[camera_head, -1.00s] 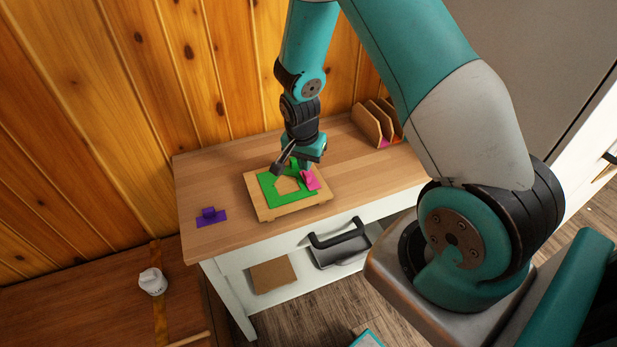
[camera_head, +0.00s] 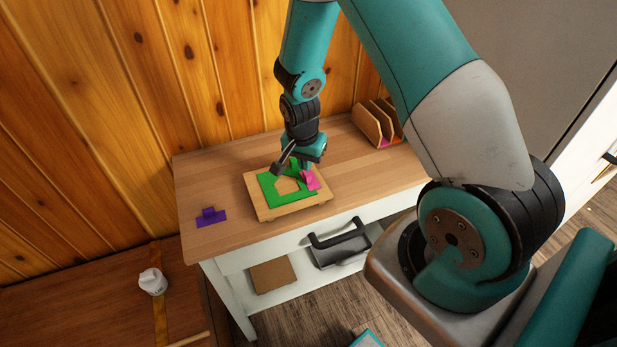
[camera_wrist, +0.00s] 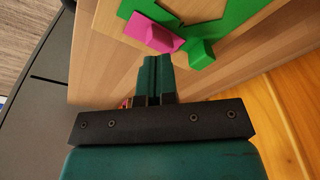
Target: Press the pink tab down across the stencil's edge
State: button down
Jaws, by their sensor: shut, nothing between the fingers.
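The green stencil (camera_head: 287,194), a frame with a pentagon-shaped opening, lies on a light wooden board (camera_head: 262,211) on the table. The pink tab (camera_head: 312,181) is at the stencil's right side and has a raised part. In the wrist view the pink tab (camera_wrist: 151,36) lies beside a raised green piece of the stencil (camera_wrist: 203,54). My gripper (camera_head: 307,166) is just above and behind the tab in the head view. In the wrist view my gripper (camera_wrist: 156,60) is shut and empty, its fingertips close to the tab. I cannot tell whether they touch it.
A purple tab (camera_head: 211,217) lies on the table's left. A wooden rack (camera_head: 371,125) stands at the back right. The wooden wall (camera_head: 130,110) rises behind the table (camera_head: 215,172). The table's left part is mostly clear.

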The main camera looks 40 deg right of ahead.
aim_at(306, 175)
jog(key=shift+f+b, duration=1.1)
jog(key=shift+f, duration=0.25)
dwell(0.3)
jog(key=shift+r, duration=0.1)
notch_tip(306, 175, up, 9)
jog(key=p, duration=0.7)
dwell(0.4)
dwell(0.3)
jog(key=s+a+r+n+y+b, duration=0.2)
jog(key=s+a+r+n, duration=0.1)
jog(key=a+r+n, duration=0.3)
jog(key=s+a+r+n+y+b, duration=0.2)
jog(key=s+a+r+n+b, duration=0.15)
jog(key=a+r, duration=0.4)
jog(key=s+a+r+n+y+b, duration=0.1)
jog(key=s+a+r+n, duration=0.1)
jog(key=s+a+n, duration=0.2)
jog(key=s+a+r+n, duration=0.3)
jog(key=s+n, duration=0.3)
jog(key=s, duration=0.5)
jog(key=shift+s+a+g+y+b, duration=0.2)
jog(key=shift+a+g+y+b, duration=0.2)
jog(key=shift+a, duration=0.2)
